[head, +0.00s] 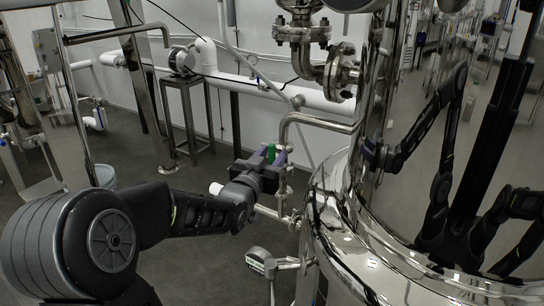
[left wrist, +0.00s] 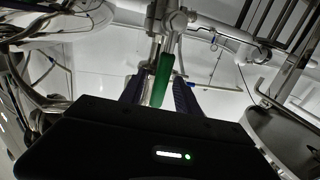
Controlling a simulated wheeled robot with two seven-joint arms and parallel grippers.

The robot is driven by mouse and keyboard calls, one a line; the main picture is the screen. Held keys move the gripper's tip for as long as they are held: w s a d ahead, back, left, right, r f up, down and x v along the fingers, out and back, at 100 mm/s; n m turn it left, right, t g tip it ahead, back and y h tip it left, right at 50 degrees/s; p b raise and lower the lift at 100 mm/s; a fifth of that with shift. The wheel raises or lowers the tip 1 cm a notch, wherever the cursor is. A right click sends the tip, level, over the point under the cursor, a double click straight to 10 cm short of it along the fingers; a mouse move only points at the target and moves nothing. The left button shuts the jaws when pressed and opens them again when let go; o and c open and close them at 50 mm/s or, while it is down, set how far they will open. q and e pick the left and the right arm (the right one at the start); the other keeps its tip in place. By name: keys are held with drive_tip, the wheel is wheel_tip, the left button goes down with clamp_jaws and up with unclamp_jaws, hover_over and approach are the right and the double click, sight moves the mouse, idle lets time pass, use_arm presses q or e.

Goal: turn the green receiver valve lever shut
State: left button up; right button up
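The green receiver valve lever (head: 271,153) sits on thin steel pipework in front of the large tank in the head view. In the left wrist view the lever (left wrist: 163,80) hangs from a metal valve body (left wrist: 168,22) at the top and points down towards my gripper. My left gripper (head: 269,156) is at the lever, with its dark fingers on either side of it. In the left wrist view the left gripper (left wrist: 160,97) is open, with a gap by the left finger; the lever lies close to the right finger. Contact is unclear. My right gripper shows only as a reflection.
The polished tank (head: 345,235) fills the right side and mirrors my arms. A bent steel pipe (head: 318,122) runs above the lever. A small gauge-like device (head: 258,259) stands below it. A metal stand (head: 190,120) is behind on open grey floor.

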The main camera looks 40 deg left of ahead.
use_arm(q)
drive_tip(key=shift+c, duration=0.5)
clamp_jaws()
idle(0.9)
